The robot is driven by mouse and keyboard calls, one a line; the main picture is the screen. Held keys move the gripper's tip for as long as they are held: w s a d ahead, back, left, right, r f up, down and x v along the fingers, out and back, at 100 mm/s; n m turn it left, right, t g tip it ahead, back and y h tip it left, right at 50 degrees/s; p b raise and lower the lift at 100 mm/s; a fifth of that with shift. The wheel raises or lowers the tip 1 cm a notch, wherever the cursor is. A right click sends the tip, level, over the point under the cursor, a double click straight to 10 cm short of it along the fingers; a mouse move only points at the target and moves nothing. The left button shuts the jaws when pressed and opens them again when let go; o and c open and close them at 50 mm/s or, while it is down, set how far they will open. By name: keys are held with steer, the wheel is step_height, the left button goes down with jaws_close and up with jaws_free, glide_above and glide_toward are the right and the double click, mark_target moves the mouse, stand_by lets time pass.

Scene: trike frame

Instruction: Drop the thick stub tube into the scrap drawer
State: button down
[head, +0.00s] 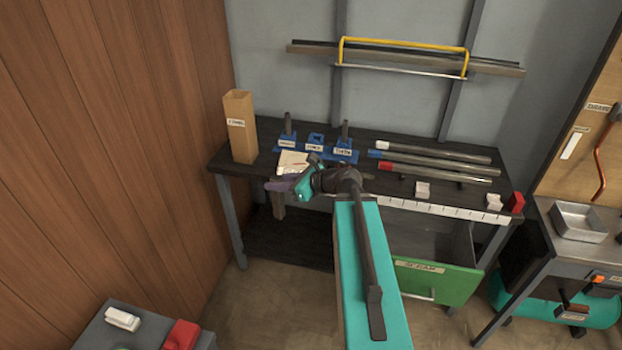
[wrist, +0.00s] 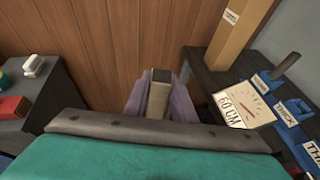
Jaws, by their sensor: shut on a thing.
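My gripper (head: 279,186) is shut on the thick stub tube (head: 278,206), which hangs below the fingers left of the bench's front edge. In the wrist view the stub (wrist: 158,98) shows as a short grey-beige piece with a dark end between the purple fingers (wrist: 158,105). The scrap drawer (head: 455,284), with a green front and a SCRAP label, is pulled out under the bench at the right. My arm covers its left part, and its inside is partly visible.
The workbench (head: 410,204) carries blue holders (head: 315,142), the middle one empty, a 60 CM card (wrist: 243,108), long tubes (head: 440,168) and a tall cardboard box (head: 240,125). A wooden wall (head: 110,130) stands left. A grey cabinet (head: 140,330) is at lower left.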

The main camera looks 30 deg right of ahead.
steer(key=s+a+n+g+y+b, duration=0.1)
steer(key=a+n+g+y+b, duration=0.1)
steer(key=a, duration=1.5)
steer(key=n+g+y, duration=0.1)
steer(key=n+y, duration=0.1)
steer(key=shift+f+n+g+b, duration=0.25)
steer(key=shift+n+g+b, duration=0.05)
steer(key=shift+n, duration=0.1)
steer(key=shift+s+a, duration=0.1)
